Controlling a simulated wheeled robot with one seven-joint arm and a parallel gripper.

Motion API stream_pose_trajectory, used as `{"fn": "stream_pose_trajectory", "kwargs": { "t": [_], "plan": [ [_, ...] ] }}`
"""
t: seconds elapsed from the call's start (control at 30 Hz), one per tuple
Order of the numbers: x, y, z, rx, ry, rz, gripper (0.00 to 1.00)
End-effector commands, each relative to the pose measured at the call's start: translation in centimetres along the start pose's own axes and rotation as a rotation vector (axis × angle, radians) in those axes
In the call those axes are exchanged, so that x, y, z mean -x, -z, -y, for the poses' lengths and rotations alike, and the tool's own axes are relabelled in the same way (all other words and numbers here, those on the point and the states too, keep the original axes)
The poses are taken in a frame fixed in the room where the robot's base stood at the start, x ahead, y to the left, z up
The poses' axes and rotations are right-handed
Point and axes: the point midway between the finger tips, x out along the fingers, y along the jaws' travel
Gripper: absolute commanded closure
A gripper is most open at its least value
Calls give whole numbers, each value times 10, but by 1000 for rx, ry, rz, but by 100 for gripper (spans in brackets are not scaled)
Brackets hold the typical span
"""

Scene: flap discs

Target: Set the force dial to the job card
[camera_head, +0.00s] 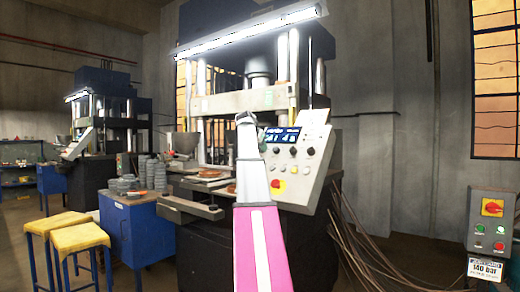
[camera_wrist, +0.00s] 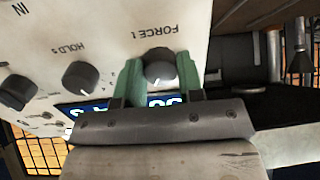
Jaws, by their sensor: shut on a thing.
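The force dial (camera_wrist: 158,68) is a dark round knob under the upside-down label "FORCE" in the wrist view. My gripper (camera_wrist: 158,80) has one green finger on each side of it and is shut on it. In the head view my gripper (camera_head: 261,138) reaches the upper left of the pale control panel (camera_head: 310,170) and hides the dial. The blue display (camera_head: 284,135) shows digits too small to read surely; in the wrist view my gripper covers part of it. A white card (camera_head: 485,269) at lower right seems to read "140 bar".
The hold dial (camera_wrist: 81,76) sits beside the force dial, with another knob (camera_wrist: 17,92) beyond. The panel has a red stop button (camera_head: 278,185). A grey switch box (camera_head: 491,220) stands at right. Cables hang right of the press. Yellow stools (camera_head: 80,238) stand left.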

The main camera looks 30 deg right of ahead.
Motion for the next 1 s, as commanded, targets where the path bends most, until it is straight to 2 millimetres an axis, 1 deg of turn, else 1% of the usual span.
{"fn": "stream_pose_trajectory", "kwargs": {
  "t": [0.2, 0.43, 0.67, 1.0],
  "plan": [
    [0, 0, 0, 143, -12, 8, 89],
    [0, 0, 1, 247, -21, 14, 89],
    [0, 0, 1, 290, -24, 17, 89],
    [0, 0, 1, 293, -24, 17, 89]
  ]
}}
